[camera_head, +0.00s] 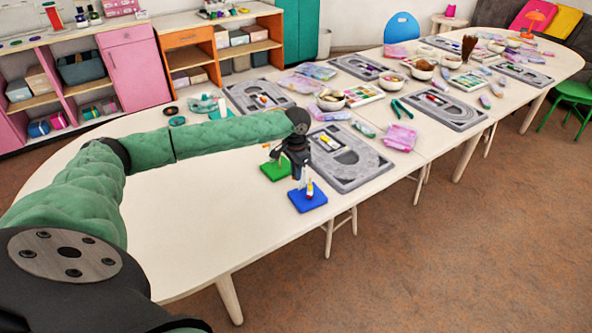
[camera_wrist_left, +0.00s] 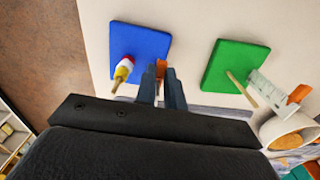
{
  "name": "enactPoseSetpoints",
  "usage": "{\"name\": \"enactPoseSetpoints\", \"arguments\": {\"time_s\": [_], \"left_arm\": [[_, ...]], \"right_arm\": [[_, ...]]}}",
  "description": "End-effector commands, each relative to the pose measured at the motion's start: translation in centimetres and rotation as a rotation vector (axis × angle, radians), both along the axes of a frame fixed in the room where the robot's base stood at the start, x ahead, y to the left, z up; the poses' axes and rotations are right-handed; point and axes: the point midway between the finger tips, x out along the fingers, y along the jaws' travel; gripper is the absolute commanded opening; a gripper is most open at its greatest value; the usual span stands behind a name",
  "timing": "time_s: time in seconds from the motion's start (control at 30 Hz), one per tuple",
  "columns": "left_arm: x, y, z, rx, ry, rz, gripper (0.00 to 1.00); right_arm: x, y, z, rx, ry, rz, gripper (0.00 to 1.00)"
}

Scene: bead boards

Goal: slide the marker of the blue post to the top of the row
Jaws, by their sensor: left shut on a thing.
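The blue post's square base (camera_head: 307,199) stands near the table's front edge; the base also shows in the left wrist view (camera_wrist_left: 140,42). Its thin wooden rod carries a short row of red, white and yellow beads (camera_wrist_left: 124,68). My left gripper (camera_head: 298,176) is over the blue base, beside the rod. In the left wrist view my left gripper (camera_wrist_left: 161,88) is shut on a small orange marker (camera_wrist_left: 161,68), mostly hidden between the fingers. The blue post's scale is largely hidden there. My right gripper is not in view.
A green base (camera_head: 272,171) with its own rod, white scale (camera_wrist_left: 266,90) and orange marker (camera_wrist_left: 298,94) stands close by. A grey bead board (camera_head: 372,170) lies to the right, and a white bowl (camera_head: 331,102) behind. The table's left front is clear.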

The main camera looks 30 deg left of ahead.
Motion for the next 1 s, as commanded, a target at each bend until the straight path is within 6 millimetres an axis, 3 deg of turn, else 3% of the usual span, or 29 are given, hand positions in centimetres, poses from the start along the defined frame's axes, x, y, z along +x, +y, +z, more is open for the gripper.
{"name": "enactPoseSetpoints", "arguments": {"time_s": [0.3, 0.33, 0.43, 0.47, 0.87, 1.0], "left_arm": [[0.0, 0.0, -0.2, 0.0, 0.0, 0.0, 0.0], [0.0, 0.0, -0.2, 0.0, 0.0, 0.0, 0.14], [0.0, 0.0, -0.2, 0.0, 0.0, 0.0, 0.34], [0.0, 0.0, -0.2, 0.0, 0.0, 0.0, 0.36], [0.0, 0.0, -0.2, 0.0, 0.0, 0.0, 0.36], [0.0, 0.0, 0.3, 0.0, -0.001, 0.0, 0.36]], "right_arm": [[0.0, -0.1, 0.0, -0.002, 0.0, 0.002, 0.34], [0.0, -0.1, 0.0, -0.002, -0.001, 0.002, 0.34], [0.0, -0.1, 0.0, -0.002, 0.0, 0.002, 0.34], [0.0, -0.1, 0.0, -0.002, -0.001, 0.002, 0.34], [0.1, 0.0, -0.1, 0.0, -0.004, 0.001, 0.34], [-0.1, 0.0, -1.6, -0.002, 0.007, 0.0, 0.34]]}}
